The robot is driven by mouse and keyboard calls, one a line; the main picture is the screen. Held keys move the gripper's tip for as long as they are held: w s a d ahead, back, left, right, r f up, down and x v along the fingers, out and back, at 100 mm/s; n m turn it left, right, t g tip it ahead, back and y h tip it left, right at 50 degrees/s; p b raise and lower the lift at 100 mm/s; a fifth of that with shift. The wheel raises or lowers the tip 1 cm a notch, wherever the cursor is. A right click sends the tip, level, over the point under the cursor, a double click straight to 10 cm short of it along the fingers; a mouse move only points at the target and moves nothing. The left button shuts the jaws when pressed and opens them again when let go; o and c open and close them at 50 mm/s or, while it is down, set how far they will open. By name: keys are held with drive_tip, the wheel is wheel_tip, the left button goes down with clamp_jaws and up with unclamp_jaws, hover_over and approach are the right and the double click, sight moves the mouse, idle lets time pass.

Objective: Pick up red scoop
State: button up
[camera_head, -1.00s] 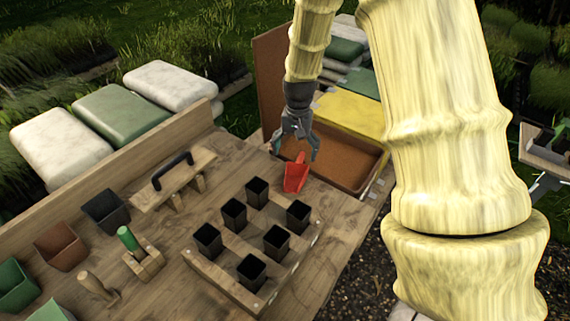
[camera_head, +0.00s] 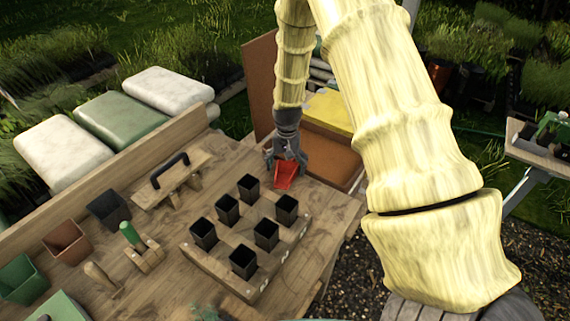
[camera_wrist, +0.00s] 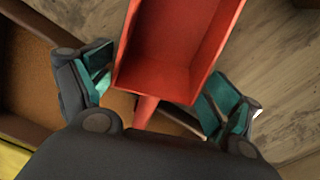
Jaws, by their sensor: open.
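The red scoop (camera_head: 285,177) lies on the wooden bench near the edge of the soil tray. In the wrist view the scoop (camera_wrist: 178,50) fills the upper middle, its open pan pointing up the picture and its handle running down between the fingers. My gripper (camera_head: 285,158) is just above the scoop's handle end. In the wrist view my gripper (camera_wrist: 155,102) is open, with a teal-padded finger on each side of the handle and a gap on both sides. The handle's far end is hidden behind the gripper body.
A wooden rack (camera_head: 215,262) with several black pots stands in front of the scoop. The soil tray (camera_head: 330,157) lies behind and right. Bare bench lies left of the scoop.

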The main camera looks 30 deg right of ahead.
sight(288, 165)
drive_tip(key=shift+s+d+r, duration=0.1)
drive_tip(key=shift+s+r, duration=0.05)
drive_tip(key=shift+s, duration=0.35)
drive_tip(key=shift+s+r, duration=0.15)
drive_tip(key=shift+s, duration=0.35)
drive_tip(key=shift+w+f, duration=0.55)
drive_tip(key=shift+w, duration=0.25)
drive_tip(key=shift+c, duration=0.8)
drive_tip(key=shift+w+f, duration=0.15)
drive_tip(key=shift+w, duration=0.05)
drive_tip(key=c, duration=0.7)
drive_tip(key=shift+s+r, duration=0.3)
drive_tip(key=shift+s, duration=0.15)
drive_tip(key=c, duration=0.4)
drive_tip(key=shift+w+f, duration=0.1)
drive_tip(key=shift+w, duration=0.1)
wheel_tip(288, 165, up, 10)
drive_tip(key=b, duration=0.3)
drive_tip(key=shift+s, duration=0.15)
